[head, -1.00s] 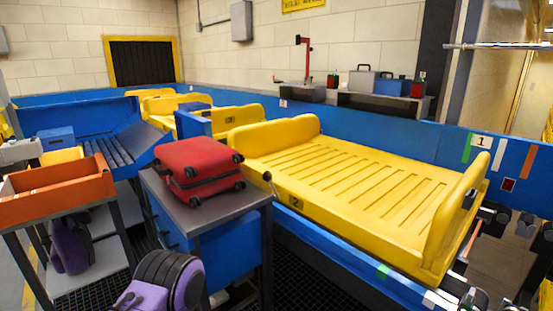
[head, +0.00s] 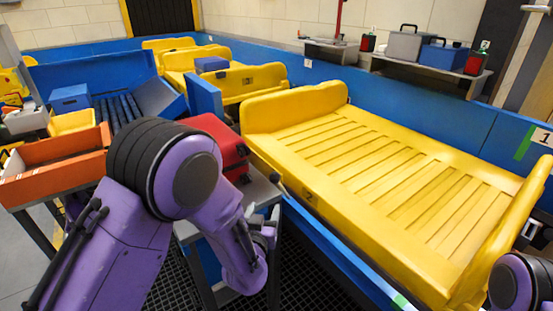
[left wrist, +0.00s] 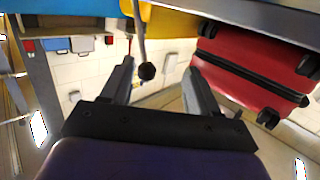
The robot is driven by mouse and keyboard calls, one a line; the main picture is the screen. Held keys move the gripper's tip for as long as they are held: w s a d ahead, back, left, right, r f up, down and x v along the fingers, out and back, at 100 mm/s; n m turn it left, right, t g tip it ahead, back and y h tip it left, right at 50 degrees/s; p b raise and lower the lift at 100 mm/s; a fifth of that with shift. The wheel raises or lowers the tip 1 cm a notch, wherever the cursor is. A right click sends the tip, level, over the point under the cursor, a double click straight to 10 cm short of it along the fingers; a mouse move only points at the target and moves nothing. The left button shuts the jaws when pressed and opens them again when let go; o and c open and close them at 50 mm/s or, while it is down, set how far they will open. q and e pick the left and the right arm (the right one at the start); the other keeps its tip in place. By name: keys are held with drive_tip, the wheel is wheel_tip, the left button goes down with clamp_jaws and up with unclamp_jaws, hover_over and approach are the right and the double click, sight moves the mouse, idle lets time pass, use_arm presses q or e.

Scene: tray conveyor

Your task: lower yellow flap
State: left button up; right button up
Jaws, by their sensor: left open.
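The large yellow tray (head: 350,205) lies on the conveyor with raised walls at its left and right ends. Its front face has a mark like a 2, and I cannot tell which panel is the flap. A thin lever with a dark knob (head: 276,179) stands at its near left corner. My left gripper (head: 270,222) is below that knob in the head view, partly hidden by its own arm. In the left wrist view its fingers (left wrist: 158,82) are apart, with the lever's black ball (left wrist: 147,71) showing between their tips. I cannot see contact. My right gripper is out of view.
A red suitcase (head: 223,140) lies on a stand beside my left arm, and it shows at right in the left wrist view (left wrist: 255,75). An orange bin (head: 55,165) is at left. Blue conveyor walls (head: 420,98) run behind the tray. Smaller yellow trays (head: 245,85) stand farther back.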

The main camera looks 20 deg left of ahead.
use_arm(q)
drive_tip(key=t, duration=0.1)
approach(276, 173)
drive_tip(key=w+f, duration=0.1)
drive_tip(key=w, duration=0.1)
drive_tip(key=w+p, duration=0.1)
drive_tip(key=w, duration=0.2)
drive_tip(key=w+a+p, duration=0.1)
drive_tip(key=w, duration=0.2)
drive_tip(key=w+a+p, duration=0.1)
drive_tip(key=w, duration=0.2)
drive_tip(key=shift+w+f, duration=0.35)
